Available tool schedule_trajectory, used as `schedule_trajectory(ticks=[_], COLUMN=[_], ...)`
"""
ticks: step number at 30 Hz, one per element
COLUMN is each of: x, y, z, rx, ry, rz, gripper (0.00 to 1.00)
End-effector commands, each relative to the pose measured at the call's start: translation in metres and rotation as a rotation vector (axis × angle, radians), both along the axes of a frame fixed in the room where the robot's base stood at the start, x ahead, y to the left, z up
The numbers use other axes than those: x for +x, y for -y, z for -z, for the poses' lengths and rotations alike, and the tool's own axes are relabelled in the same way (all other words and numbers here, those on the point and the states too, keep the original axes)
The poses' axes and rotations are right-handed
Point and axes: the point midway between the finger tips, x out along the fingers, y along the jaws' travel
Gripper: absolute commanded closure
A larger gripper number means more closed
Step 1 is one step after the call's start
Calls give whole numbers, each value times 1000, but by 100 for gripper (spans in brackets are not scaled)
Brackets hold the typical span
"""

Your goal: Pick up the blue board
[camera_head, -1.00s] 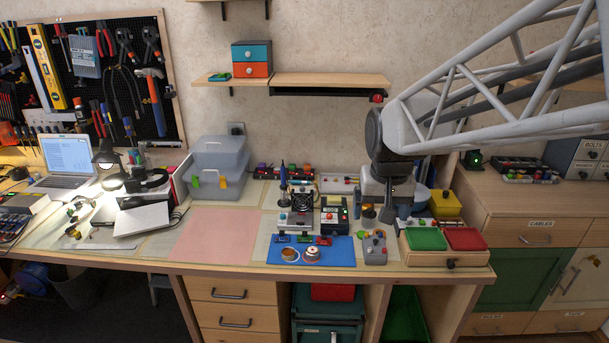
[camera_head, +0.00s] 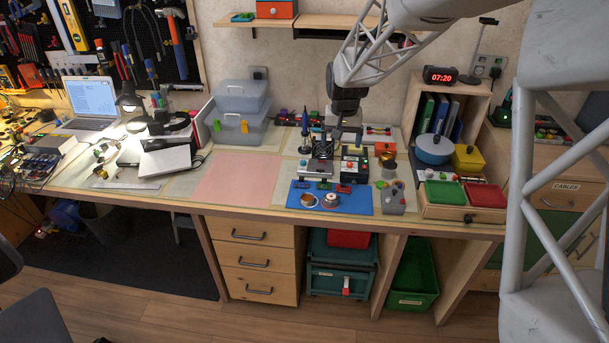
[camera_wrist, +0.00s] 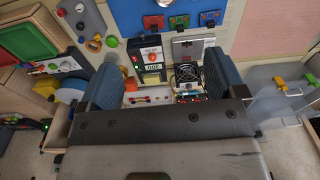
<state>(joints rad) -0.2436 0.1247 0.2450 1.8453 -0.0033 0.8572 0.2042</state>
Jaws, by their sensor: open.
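The small blue board (camera_head: 302,185) lies on the blue mat (camera_head: 360,203), near its back edge, at the left end of a row with a green board (camera_head: 324,186) and a red board (camera_head: 343,188). In the wrist view the row is reversed, with the blue board (camera_wrist: 210,18) at top right, then the green board (camera_wrist: 179,21) and the red board (camera_wrist: 153,22). My gripper (camera_wrist: 163,82) is open and empty, its two fingers wide apart. In the head view it is at the back of the bench, behind the boards and partly hidden by bench devices.
A fan unit (camera_head: 318,168) and a black power unit (camera_head: 354,168) stand just behind the boards. A grey joystick box (camera_head: 391,199) is right of the mat. Wire and solder spools lie at the mat's front. The pink mat (camera_head: 238,180) at left is bare.

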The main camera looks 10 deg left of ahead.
Motion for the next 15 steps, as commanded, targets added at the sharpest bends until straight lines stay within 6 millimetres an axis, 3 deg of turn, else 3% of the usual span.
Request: schedule_trajectory(ticks=[15], x=[88], y=[-84], z=[105], rx=[-9], ry=[-45], rz=[-17], gripper=[11])
